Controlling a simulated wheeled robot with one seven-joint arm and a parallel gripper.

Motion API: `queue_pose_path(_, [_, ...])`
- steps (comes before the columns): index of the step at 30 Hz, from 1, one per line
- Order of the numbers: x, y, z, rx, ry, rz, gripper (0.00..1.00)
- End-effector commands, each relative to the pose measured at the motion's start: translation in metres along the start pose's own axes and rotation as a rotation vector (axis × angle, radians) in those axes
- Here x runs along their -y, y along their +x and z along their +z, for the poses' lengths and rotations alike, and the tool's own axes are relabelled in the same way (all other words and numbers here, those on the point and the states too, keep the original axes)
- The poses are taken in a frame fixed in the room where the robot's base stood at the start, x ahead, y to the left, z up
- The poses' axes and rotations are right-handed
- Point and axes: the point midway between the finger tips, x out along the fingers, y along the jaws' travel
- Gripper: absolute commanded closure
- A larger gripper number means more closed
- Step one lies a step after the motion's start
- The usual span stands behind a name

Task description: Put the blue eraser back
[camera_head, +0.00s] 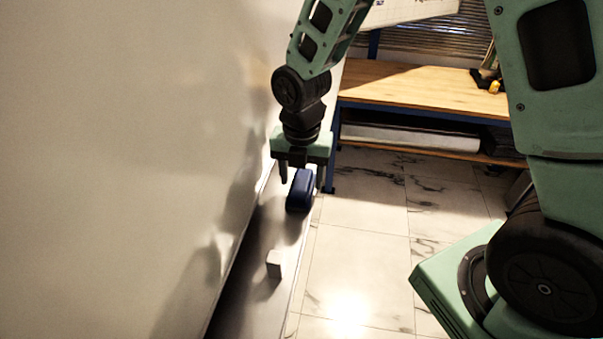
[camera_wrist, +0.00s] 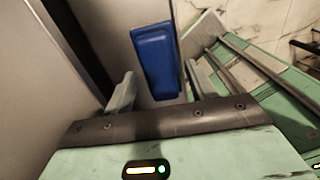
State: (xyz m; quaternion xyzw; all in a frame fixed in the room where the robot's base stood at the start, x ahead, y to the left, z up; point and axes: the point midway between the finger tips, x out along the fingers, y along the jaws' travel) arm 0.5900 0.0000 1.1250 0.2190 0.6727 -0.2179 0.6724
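The blue eraser (camera_head: 300,191) is on the narrow grey ledge (camera_head: 262,240) that runs along the foot of the white board (camera_head: 120,150). My gripper (camera_head: 301,178) is above the eraser and points down, with one finger on each side of it. In the wrist view the blue eraser (camera_wrist: 158,60) lies ahead of and between the two spread fingers of my gripper (camera_wrist: 160,88), with a gap visible on its left. The gripper is open and holds nothing. Whether the right finger touches the eraser is unclear.
A small pale cube (camera_head: 274,263) sits on the ledge, nearer the camera. A wooden workbench (camera_head: 420,85) with blue legs stands behind at the right. The white board wall is close on the left.

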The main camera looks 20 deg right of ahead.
Motion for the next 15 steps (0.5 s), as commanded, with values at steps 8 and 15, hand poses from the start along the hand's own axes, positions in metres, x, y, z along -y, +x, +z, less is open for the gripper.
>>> queue_pose_path(8, [0.0, -0.002, 0.0, 0.0, 0.0, 0.001, 0.44])
queue_pose_path(15, [-0.001, -0.032, 0.001, 0.005, 0.001, 0.005, 0.44])
